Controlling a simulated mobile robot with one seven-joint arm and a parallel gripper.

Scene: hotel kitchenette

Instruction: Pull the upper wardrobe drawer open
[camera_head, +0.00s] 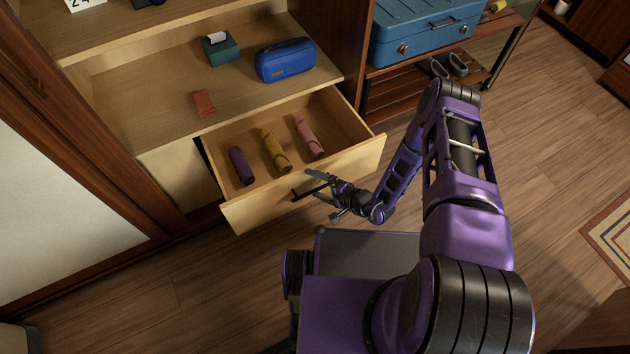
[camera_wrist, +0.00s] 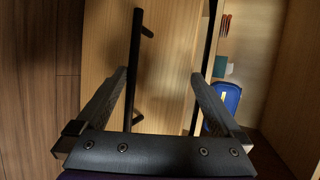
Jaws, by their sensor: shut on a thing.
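The upper wardrobe drawer (camera_head: 290,200) is pulled out from the wardrobe in the head view, its inside exposed. A purple roll (camera_head: 241,166), a yellow roll (camera_head: 275,151) and a pink roll (camera_head: 309,138) lie in it. The dark bar handle (camera_head: 304,192) is on the drawer front. My gripper (camera_head: 328,192) is at this handle, shut on it. In the wrist view the handle (camera_wrist: 136,65) lies between the two fingers of my gripper (camera_wrist: 158,78), nearer the left one. The exact contact between fingers and handle is hard to see.
The shelf above the drawer holds a red box (camera_head: 204,103), a green box (camera_head: 220,48) and a blue pouch (camera_head: 285,61). A blue suitcase (camera_head: 420,30) sits on a rack at the right, with dark shoes (camera_head: 450,65) below. The wooden floor (camera_head: 545,130) to the right is clear.

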